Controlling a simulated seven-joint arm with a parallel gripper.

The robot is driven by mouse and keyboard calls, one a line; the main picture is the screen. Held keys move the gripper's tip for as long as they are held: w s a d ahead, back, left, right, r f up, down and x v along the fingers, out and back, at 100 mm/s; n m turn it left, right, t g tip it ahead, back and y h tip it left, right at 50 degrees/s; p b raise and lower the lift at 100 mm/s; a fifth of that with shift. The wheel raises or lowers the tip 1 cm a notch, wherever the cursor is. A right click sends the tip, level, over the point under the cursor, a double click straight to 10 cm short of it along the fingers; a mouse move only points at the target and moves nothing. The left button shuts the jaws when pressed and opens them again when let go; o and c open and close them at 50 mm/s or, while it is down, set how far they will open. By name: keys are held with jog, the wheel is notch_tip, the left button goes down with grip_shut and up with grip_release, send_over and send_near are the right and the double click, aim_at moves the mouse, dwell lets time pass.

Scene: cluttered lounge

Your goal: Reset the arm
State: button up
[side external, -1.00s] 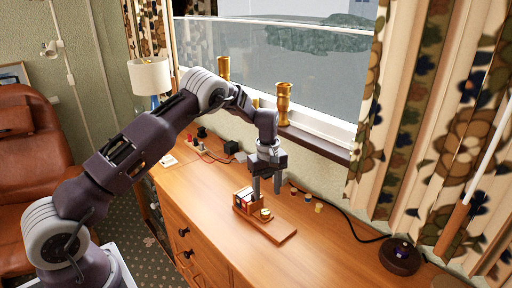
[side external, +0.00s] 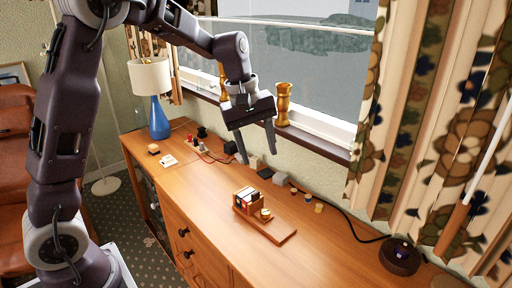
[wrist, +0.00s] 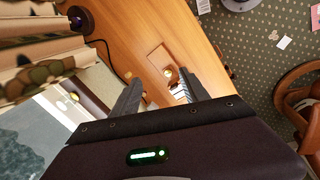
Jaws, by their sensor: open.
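My gripper (side external: 258,157) is open and empty. In the side external view it hangs in the air above the back of the wooden sideboard (side external: 220,215), in front of the window. Its two fingers are spread apart and point down. A small wooden tray (side external: 283,236) with a holder of cards or small books (side external: 245,198) and a small round item (side external: 266,213) stands on the sideboard below and in front of the gripper, apart from it. In the wrist view both fingers (wrist: 160,98) show spread, with the tray (wrist: 157,55) beyond them, partly hidden.
A blue lamp (side external: 160,118) stands at the far left end. A gold vase (side external: 283,104) stands on the windowsill close to the gripper. Several small blocks, a black cable and a dark round device (side external: 400,256) lie along the back. The sideboard's front right is clear.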

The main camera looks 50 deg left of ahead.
jog(key=shift+s+d+r, duration=0.2)
jog(key=shift+s+r, duration=0.25)
jog(key=s+d+r+m+t, duration=0.15)
jog(key=s+r+m, duration=0.25)
jog(key=s, duration=0.4)
jog(key=s+d+r+m, duration=0.3)
jog(key=s, duration=0.4)
jog(key=s+f+m+t+y, duration=0.1)
jog(key=s+f+m, duration=0.1)
jog(key=s+m, duration=0.4)
jog(key=s, duration=0.5)
jog(key=shift+s+f+t, duration=0.15)
jog(key=shift+f+t, duration=0.15)
jog(key=shift+t, duration=0.05)
